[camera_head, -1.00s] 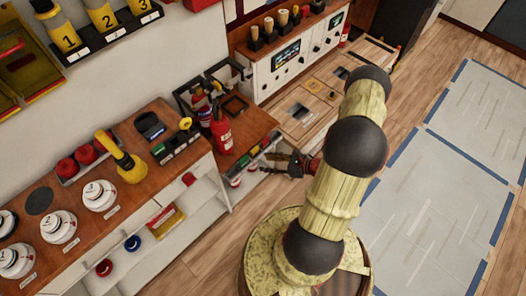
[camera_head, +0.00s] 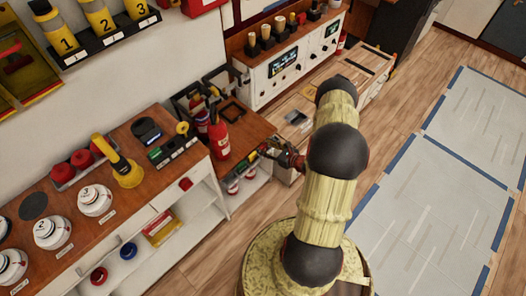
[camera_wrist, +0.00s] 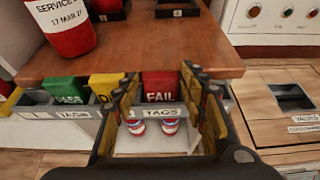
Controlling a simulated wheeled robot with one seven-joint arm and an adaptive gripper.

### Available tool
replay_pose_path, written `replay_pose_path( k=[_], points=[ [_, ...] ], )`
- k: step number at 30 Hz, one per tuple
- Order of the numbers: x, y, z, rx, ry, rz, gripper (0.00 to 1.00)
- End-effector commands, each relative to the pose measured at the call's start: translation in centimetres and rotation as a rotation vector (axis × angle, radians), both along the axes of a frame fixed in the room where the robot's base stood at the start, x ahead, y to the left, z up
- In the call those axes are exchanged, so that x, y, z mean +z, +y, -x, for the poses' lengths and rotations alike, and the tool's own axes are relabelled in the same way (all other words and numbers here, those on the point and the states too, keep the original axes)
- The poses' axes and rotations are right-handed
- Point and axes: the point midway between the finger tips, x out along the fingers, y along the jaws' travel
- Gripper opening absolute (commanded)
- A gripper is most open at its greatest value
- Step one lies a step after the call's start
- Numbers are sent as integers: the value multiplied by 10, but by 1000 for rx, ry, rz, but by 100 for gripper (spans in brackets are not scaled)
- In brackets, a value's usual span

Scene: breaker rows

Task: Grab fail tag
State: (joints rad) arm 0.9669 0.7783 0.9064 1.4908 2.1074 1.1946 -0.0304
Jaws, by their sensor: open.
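The red fail tag (camera_wrist: 161,86) stands in a tag rack (camera_wrist: 85,112) on the front edge of a wooden-topped bench, its "FAIL" lettering facing the wrist camera. A green pass tag (camera_wrist: 66,90) and a yellow tag (camera_wrist: 106,85), partly hidden by a finger, stand to its left. My gripper (camera_wrist: 166,95) is open, with a finger on either side of the fail tag in the wrist view; whether it touches the tag I cannot tell. In the head view my gripper (camera_head: 270,149) is at the bench edge, and the fail tag cannot be made out there.
A red extinguisher (camera_head: 218,136) stands on the bench behind the rack; its label shows in the wrist view. Red-and-white items sit on the shelf below. A wooden unit (camera_wrist: 285,105) with a slot lies right. A cabinet with indicator lamps (camera_wrist: 285,14) rises behind it.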

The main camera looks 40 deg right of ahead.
Motion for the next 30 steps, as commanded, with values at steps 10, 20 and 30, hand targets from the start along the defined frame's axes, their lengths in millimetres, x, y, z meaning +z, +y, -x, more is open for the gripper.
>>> replay_pose_path(
  k=[10,20,30],
  points=[
    [-2,0,-8,-1,-1,0,42],
    [-2,0,-8,-1,-1,0,24],
    [-1,0,-8,-1,-1,1,20]
  ],
)
